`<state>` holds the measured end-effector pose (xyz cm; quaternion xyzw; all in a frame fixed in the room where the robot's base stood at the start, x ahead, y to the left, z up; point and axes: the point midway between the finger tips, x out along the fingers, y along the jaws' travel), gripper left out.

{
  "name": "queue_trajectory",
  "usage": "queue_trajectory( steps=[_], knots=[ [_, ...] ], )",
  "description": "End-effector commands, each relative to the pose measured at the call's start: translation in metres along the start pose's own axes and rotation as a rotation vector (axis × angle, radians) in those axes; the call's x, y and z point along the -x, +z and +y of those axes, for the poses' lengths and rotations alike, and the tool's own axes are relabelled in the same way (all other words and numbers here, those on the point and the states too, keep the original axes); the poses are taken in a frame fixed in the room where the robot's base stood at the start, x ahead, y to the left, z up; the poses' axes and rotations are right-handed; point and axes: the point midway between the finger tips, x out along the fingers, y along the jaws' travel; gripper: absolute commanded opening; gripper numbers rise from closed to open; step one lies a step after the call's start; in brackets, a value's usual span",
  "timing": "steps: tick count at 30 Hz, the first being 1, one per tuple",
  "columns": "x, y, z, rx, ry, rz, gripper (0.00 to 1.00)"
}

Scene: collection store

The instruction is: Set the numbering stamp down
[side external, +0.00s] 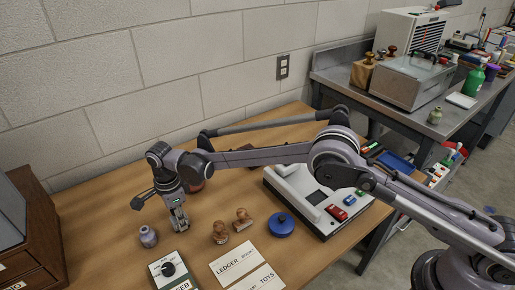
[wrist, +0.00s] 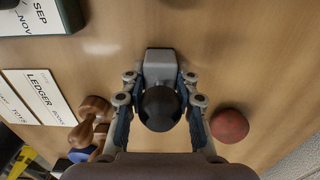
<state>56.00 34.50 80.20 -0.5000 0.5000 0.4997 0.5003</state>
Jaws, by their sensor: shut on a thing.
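The numbering stamp (wrist: 161,68), a grey block with a round black knob, is between the fingers of my gripper (wrist: 160,104) in the wrist view. The fingers close on it from both sides. In the side external view my gripper (side external: 179,214) points down over the left part of the wooden table (side external: 110,222). Only a small metallic part of the stamp shows there, at the fingertips and close to the tabletop. I cannot tell whether its base touches the wood.
A small grey jar (side external: 148,237) stands left of my gripper. A reddish round thing (wrist: 229,126) is close on the other side. A wooden cabinet (side external: 28,235) stands far left.

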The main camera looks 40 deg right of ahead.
Motion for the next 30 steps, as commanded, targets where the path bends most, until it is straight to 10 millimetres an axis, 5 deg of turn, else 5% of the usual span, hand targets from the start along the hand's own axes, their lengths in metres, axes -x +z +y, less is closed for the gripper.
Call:
queue_trajectory(
  steps=[1,2,4,17,30],
  knots=[
    [-0.001,0.000,0.000,0.000,0.000,0.000,0.00],
    [-0.002,0.000,0.000,0.000,0.000,0.000,0.35],
    [-0.001,0.000,0.000,0.000,0.000,0.000,0.52],
    [0.007,0.000,0.000,0.000,0.000,0.000,0.52],
    [0.088,0.000,0.000,0.000,0.000,0.000,0.52]
  ],
)
